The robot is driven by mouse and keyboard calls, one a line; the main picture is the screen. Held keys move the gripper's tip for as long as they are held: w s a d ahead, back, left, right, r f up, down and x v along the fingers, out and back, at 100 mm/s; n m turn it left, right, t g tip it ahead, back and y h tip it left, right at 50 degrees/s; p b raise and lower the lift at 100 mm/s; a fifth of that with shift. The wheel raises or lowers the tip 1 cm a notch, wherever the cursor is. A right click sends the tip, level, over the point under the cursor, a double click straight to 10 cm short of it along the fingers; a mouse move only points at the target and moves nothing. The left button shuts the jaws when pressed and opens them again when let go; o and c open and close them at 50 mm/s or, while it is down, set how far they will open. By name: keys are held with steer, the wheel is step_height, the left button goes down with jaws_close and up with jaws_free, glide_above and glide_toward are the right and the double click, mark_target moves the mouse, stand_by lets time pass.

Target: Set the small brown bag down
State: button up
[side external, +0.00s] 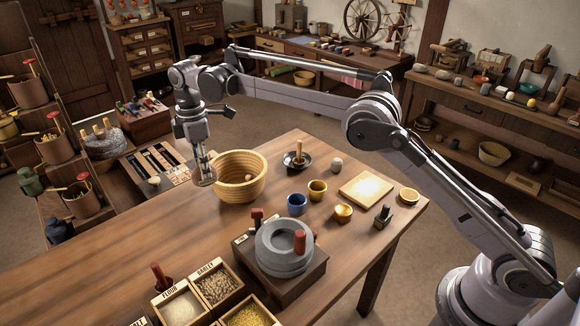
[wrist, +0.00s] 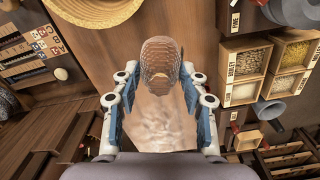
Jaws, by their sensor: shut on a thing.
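The small brown bag (wrist: 158,64) shows in the wrist view between the fingertips of my gripper (wrist: 157,76). It has a rounded top and a mottled, scaly-looking surface. My gripper is shut on it, with one finger on each side. In the side external view my gripper (side external: 202,160) points down just left of the straw-coloured bowl (side external: 240,178). The bag (side external: 205,179) shows there as a small brownish shape at the fingertips, near the table's far left edge. I cannot tell whether its underside touches the wooden table (side external: 140,240).
The bowl's rim also shows close by in the wrist view (wrist: 93,23). The quern (side external: 284,246) and grain boxes (side external: 216,288) stand nearer the front. The tabletop left of the quern is bare.

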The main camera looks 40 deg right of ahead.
steer(key=s+d+r+m, duration=0.1)
steer(key=s+d+m, duration=0.25)
steer(key=d, duration=0.85)
steer(key=s+d+r+m, duration=0.15)
steer(key=s+d, duration=0.35)
steer(key=d, duration=0.8)
steer(key=s+d+m, duration=0.3)
steer(key=s+d, duration=0.1)
steer(key=d, duration=0.8)
steer(key=s+d+f+m, duration=0.1)
steer(key=s+d+m, duration=0.4)
steer(key=s, duration=1)
steer(key=s+d+f+m, duration=0.2)
steer(key=s+d, duration=0.4)
steer(key=s, duration=0.9)
steer(key=shift+w+a+f, duration=0.65)
steer(key=shift+w+f, duration=1.05)
steer(key=shift+f, duration=1)
steer(key=shift+w+a+f, duration=0.6)
steer(key=shift+w+f, duration=1.05)
steer(key=shift+f, duration=1)
steer(key=shift+w+a+f, duration=0.65)
steer(key=shift+w+f, duration=1.05)
steer(key=shift+f, duration=1)
